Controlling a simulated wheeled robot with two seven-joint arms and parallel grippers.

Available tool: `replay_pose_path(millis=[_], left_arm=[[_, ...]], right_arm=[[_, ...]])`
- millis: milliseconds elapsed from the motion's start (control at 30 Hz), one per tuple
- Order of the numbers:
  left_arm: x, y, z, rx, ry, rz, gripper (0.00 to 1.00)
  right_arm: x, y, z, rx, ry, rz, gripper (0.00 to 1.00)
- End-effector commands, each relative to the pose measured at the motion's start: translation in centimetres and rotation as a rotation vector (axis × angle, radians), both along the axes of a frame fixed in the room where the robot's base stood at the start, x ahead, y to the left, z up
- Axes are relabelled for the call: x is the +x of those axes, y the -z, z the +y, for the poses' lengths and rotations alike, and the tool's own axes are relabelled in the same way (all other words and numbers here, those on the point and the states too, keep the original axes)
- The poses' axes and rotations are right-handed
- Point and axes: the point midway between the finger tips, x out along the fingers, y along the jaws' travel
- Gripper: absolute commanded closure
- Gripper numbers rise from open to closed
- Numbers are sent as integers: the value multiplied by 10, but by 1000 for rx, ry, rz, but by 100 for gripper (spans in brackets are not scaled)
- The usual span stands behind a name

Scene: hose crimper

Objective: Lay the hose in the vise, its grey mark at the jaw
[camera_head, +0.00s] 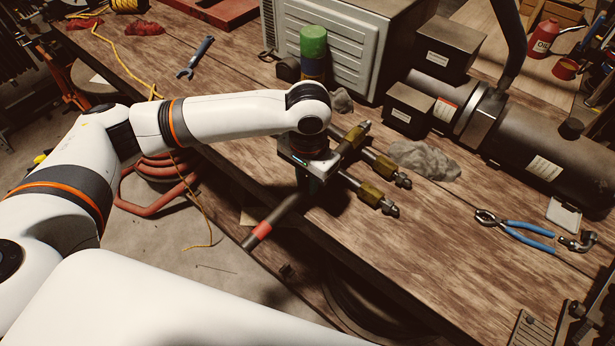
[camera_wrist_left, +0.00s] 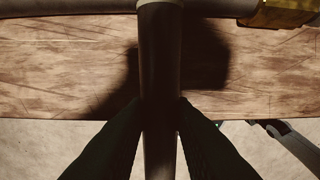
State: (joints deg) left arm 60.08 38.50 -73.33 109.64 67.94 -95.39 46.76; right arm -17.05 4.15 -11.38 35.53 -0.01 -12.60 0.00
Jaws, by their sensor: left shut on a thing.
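My left gripper (camera_head: 304,181) is shut on a dark hose (camera_head: 284,209) at the front edge of the workbench. In the left wrist view the hose (camera_wrist_left: 161,60) runs upright between the two dark fingers of the gripper (camera_wrist_left: 161,108). A pale grey band (camera_wrist_left: 160,2) shows on it at the top edge. A dark metal fixture (camera_head: 578,322), cut off at the lower right, may be the vise; its jaw cannot be made out.
Brass-collared fittings (camera_head: 378,196) lie close beside the gripper. A grey rag (camera_head: 424,160), blue-handled pliers (camera_head: 528,238) and a large dark cylindrical machine (camera_head: 535,140) are to the right. Bare bench (camera_head: 440,235) lies between the fittings and the fixture.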

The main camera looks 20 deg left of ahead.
Motion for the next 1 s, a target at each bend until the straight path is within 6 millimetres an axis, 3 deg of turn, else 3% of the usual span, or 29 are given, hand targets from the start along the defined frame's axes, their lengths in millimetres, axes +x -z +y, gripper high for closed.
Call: replay_pose_path(millis=[367,400,533,867,1000], left_arm=[[0,8,0,-2,-1,-2,100],[0,9,0,-1,-1,0,76],[0,9,0,0,-1,0,56],[0,7,0,-1,0,-2,56],[1,-9,-1,-1,-1,-4,56]], right_arm=[[-2,-5,-1,-2,-3,3,64],[-2,-4,-2,-3,-3,2,64],[-2,-4,-5,-6,-4,3,64],[-2,-2,-7,-8,-5,3,64],[-3,3,-7,-8,-5,3,64]])
